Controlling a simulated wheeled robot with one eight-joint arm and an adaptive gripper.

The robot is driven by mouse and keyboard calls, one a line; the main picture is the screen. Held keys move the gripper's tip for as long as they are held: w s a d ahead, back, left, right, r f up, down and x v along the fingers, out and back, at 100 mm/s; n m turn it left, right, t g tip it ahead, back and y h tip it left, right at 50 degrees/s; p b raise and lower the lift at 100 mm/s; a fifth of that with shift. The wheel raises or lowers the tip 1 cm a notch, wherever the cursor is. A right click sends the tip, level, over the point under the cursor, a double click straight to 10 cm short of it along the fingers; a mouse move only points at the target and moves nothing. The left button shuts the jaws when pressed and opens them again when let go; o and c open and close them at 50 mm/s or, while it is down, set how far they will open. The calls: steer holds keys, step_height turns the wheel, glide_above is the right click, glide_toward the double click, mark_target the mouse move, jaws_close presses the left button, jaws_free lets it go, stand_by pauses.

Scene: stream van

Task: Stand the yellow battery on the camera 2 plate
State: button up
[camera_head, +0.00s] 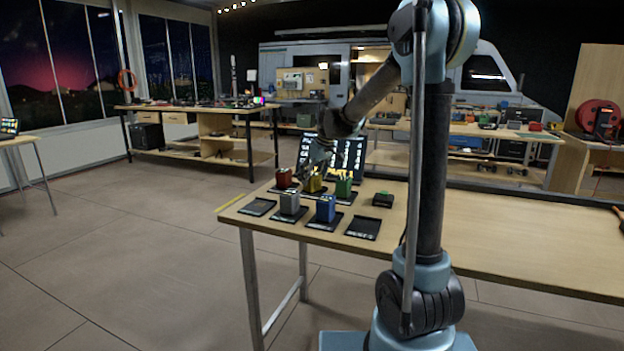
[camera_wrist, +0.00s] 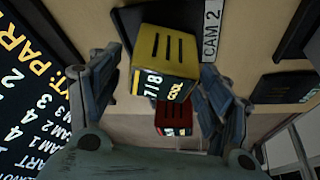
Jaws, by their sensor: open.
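The yellow battery (camera_head: 314,184) stands in the middle of the back row on the table. In the wrist view the yellow battery (camera_wrist: 165,62), with a "7/8 COOL" label, is between the two fingers of my gripper (camera_wrist: 160,72). Its dark plate (camera_wrist: 128,20) shows partly beneath it, with a white "CAM 2" label beside it. The battery looks upright on this plate, though its base is hidden. My gripper (camera_head: 318,162) is open and low over the yellow battery, with gaps visible at its sides.
A red battery (camera_head: 283,178) and a green battery (camera_head: 343,187) flank the yellow one. Grey (camera_head: 289,202) and blue (camera_head: 326,208) batteries stand in front. Empty plates lie at front left (camera_head: 258,207) and front right (camera_head: 363,228). A screen (camera_head: 345,158) stands behind.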

steer(key=v, duration=1.2)
